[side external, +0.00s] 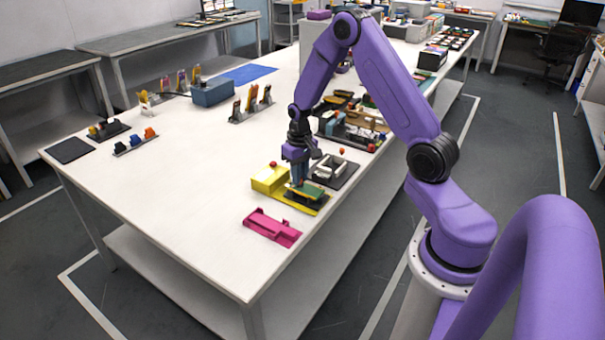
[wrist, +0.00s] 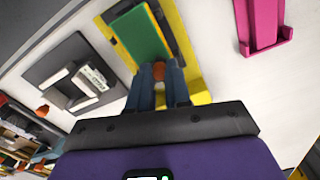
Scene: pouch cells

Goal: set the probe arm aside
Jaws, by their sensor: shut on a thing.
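My gripper (side external: 298,182) points down over the yellow fixture (side external: 268,181) near the table's front edge. In the wrist view, its blue fingers (wrist: 159,78) are shut on a small orange-red piece (wrist: 158,69) at the near end of a green plate (wrist: 139,36). The green plate (side external: 312,189) lies over the yellow base. I cannot tell whether the orange-red piece is part of the probe arm or joined to the green plate; the fingers hide its lower part.
A magenta tray (side external: 272,228) lies nearer the table corner. A dark fixture with a pale frame (side external: 335,168) and an orange-red knob (side external: 342,151) stands beside the yellow one. More parts crowd behind it. The white tabletop (side external: 190,195) to the left is clear.

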